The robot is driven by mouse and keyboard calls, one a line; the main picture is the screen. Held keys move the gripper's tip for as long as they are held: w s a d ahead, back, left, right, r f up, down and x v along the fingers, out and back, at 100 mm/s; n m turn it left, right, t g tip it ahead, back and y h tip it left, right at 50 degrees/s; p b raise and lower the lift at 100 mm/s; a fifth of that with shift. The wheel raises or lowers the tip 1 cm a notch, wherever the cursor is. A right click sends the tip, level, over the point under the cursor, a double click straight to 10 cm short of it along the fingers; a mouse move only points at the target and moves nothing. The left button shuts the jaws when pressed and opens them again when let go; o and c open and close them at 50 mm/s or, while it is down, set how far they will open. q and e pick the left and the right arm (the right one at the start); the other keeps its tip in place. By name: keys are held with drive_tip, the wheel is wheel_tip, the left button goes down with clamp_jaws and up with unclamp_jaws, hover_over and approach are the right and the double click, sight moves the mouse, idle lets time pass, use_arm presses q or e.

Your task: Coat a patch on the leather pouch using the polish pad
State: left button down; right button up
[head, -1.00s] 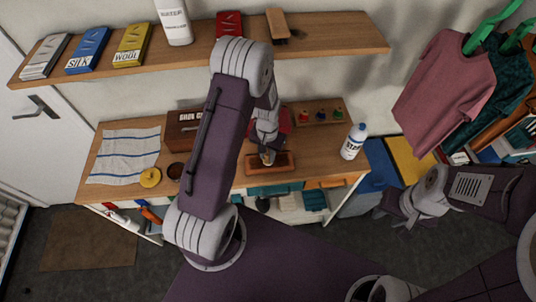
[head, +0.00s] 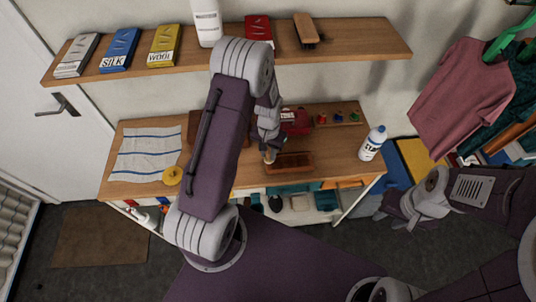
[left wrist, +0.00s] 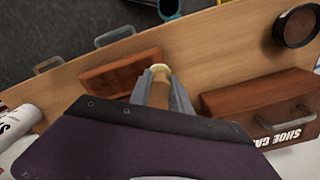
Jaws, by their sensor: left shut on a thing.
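The leather pouch is a flat reddish-brown piece (head: 290,166) lying on the wooden counter; it also shows in the left wrist view (left wrist: 110,78). My left gripper (head: 268,152) is shut on the polish pad, a small pale yellow-tan piece (left wrist: 160,68) at its fingertips. The pad is at the pouch's left end in the head view, its right end in the wrist view. I cannot tell whether it touches the leather. My right gripper (head: 396,212) is apart from the counter at the right, fingers apart and empty.
A brown shoe-care box (left wrist: 265,103) and an open round tin (left wrist: 298,26) stand near the left gripper. A yellow lid (head: 172,176) and striped cloth (head: 148,153) lie left. A white-and-blue bottle (head: 373,143) stands right. A shelf (head: 350,42) runs above.

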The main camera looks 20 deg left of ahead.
use_arm(q)
drive_tip(key=shift+w+d+r+p, duration=0.15)
drive_tip(key=shift+r+p, duration=0.15)
drive_tip(key=shift+r, duration=0.2)
drive_tip(key=shift+s+d+r+p, duration=0.15)
drive_tip(key=shift+r+p, duration=0.15)
drive_tip(key=shift+r, duration=0.2)
drive_tip(key=shift+w+r+p, duration=0.1)
drive_tip(key=shift+r+p, duration=0.25)
drive_tip(key=shift+r, duration=0.05)
wheel_tip(320, 180, up, 3)
drive_tip(key=shift+a+f+p, duration=0.15)
drive_tip(key=shift+p, duration=0.95)
